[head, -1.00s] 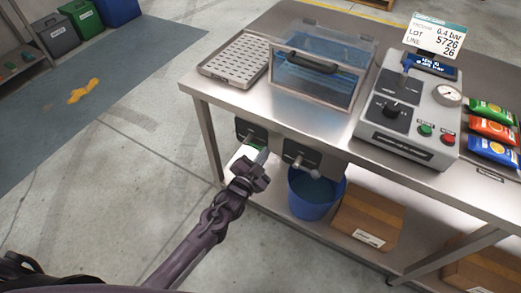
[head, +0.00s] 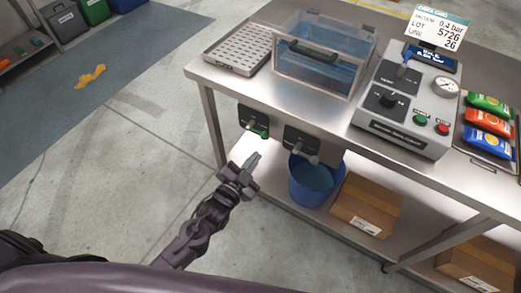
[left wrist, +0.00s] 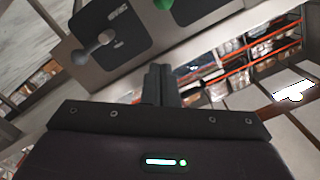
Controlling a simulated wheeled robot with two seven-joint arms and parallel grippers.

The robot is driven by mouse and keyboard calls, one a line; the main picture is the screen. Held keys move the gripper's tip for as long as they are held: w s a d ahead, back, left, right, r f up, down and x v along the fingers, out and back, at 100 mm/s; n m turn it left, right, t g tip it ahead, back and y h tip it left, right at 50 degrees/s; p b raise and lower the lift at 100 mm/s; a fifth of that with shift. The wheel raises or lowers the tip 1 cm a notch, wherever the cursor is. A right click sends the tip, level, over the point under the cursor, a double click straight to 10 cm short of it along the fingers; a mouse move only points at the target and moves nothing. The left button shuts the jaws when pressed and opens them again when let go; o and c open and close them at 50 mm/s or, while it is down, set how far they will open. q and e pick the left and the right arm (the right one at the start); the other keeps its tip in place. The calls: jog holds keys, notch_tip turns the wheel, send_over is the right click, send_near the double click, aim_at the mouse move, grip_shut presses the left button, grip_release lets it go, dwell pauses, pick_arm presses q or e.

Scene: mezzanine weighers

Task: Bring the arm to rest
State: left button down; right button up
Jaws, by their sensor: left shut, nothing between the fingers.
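My left gripper (head: 250,165) is shut and empty in the head view. It is in front of the steel table, below the tabletop edge and apart from the two valve plates. In the left wrist view the shut fingers (left wrist: 160,84) point up between the plates and the open floor. A dark valve plate with a green handle (head: 255,132) and another with a grey handle (head: 302,145) are mounted under the table's front edge. The grey handle also shows in the left wrist view (left wrist: 92,48). My right gripper is not in view.
The steel table (head: 330,118) holds a perforated tray (head: 238,48), a clear water tank (head: 325,50), a control box (head: 405,100) and coloured packets (head: 487,122). A blue bucket (head: 312,180) and cardboard box (head: 365,203) are on the lower shelf.

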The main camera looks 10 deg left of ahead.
pick_arm(q)
jog(key=s+a+f+n+g+y, duration=0.1)
jog(key=s+a+f+g, duration=0.3)
jog(key=f, duration=0.5)
jog(key=s+a+f+n+g+y, duration=0.15)
jog(key=s+f, duration=0.35)
jog(key=f, duration=0.5)
jog(key=s+a+f+n+g+y, duration=0.1)
jog(key=s+a+f+n+g, duration=0.15)
jog(key=s+f, duration=0.45)
jog(key=s+a+f+n+g+y, duration=0.1)
jog(key=s+f+g, duration=0.3)
jog(key=s+f, duration=0.4)
jog(key=s+a+f+n+g+y, duration=0.1)
jog(key=s+a+f+n+g, duration=0.1)
jog(key=s+f, duration=0.6)
jog(key=s+g, duration=0.1)
jog(key=s, duration=0.6)
jog(key=shift+a+g, duration=0.25)
jog(key=shift+g, duration=0.15)
